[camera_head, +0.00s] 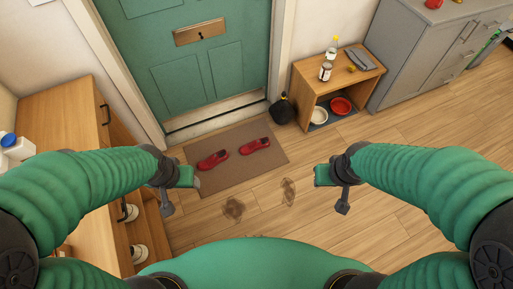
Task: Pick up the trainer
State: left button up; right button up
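Two red shoes, a left one (213,159) and a right one (255,145), lie apart on a brown doormat (205,184) in front of the green door. Pale shoes (128,212) also sit in the open lower part of the wooden cabinet at the left, partly hidden by its side. My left gripper (181,195) is open and empty, near the mat's left front corner in the picture. My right gripper (330,194) is open and empty, to the right of the mat. Neither gripper touches a shoe.
The wooden cabinet (58,112) stands left, with white bottles (17,147) on top. Brown stains (233,208) mark the floor before the mat. A black bottle-like object (282,109) stands beside a low shelf (309,79) holding two bowls (341,106). The floor at right is clear.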

aim_at(248, 149)
jog(key=i+l+u, duration=0.2)
jog(key=i, duration=0.3)
jog(key=i+l+u, duration=0.15)
jog(key=i, duration=0.3)
jog(key=i+l+u, duration=0.2)
jog(key=i, duration=0.3)
jog(key=i+l+u, duration=0.15)
jog(key=i, duration=0.3)
jog(key=l, duration=0.1)
